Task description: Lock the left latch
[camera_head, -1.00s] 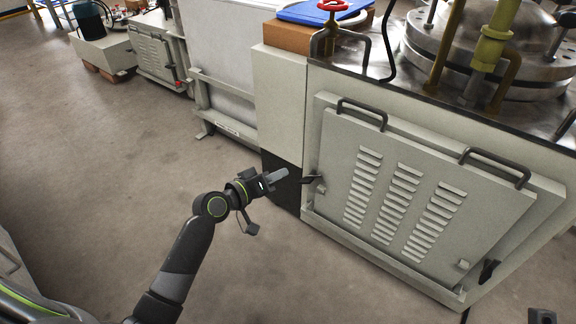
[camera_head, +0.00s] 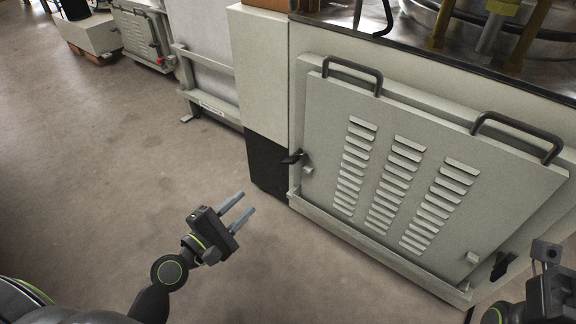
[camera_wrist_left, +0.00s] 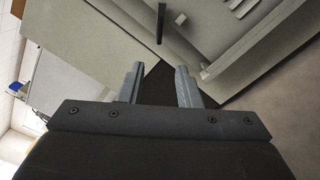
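The left latch (camera_head: 293,157) is a small dark handle at the left edge of the grey louvred door (camera_head: 330,115). It sticks out to the left, beside a small pale block on the door. It also shows in the left wrist view (camera_wrist_left: 161,23) as a dark bar ahead of the fingers. My left gripper (camera_head: 247,203) is open and empty, below and left of the latch, with its two fingers apart. The fingers also show in the left wrist view (camera_wrist_left: 158,70). My right gripper (camera_head: 548,285) is partly in view at the lower right corner; its fingers are not clear.
A dark right latch (camera_head: 504,265) sits at the door's lower right. Two dark handles (camera_head: 352,72) (camera_head: 518,134) stick out along the door's top. A ledge (camera_head: 370,249) runs below the door. The floor (camera_head: 120,170) to the left is clear.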

